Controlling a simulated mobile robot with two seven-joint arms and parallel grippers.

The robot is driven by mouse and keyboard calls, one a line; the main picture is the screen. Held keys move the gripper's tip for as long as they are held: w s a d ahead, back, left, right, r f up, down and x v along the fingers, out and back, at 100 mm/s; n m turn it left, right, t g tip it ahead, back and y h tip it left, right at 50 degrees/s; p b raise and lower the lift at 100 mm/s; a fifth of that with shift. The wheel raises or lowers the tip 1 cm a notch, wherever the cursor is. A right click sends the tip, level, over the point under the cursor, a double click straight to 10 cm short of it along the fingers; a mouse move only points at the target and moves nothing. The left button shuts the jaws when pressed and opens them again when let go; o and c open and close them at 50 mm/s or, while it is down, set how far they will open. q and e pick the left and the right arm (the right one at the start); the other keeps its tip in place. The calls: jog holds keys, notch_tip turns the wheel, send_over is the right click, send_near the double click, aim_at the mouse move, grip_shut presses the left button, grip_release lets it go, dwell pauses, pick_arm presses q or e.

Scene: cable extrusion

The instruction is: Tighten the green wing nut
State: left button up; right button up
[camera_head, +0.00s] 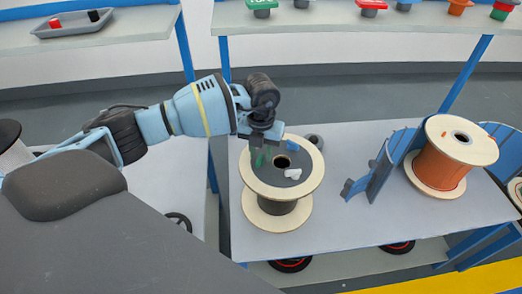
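The green wing nut (260,159) shows as a small green shape on the left part of the upper face of a spool (313,176) with pale wooden flanges, which stands on the grey table. My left gripper (259,150) points down right at the wing nut and partly hides it. The fingers are dark and small, so I cannot tell whether they are shut on it. My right gripper is not in view.
A white piece (292,173) lies on the spool's face beside its centre hole. An orange cable spool (441,168) sits in a blue stand (381,167) at the right. The table (345,226) between them is clear. A shelf (310,20) with coloured buttons runs behind.

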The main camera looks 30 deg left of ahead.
pick_arm(q)
grip_shut()
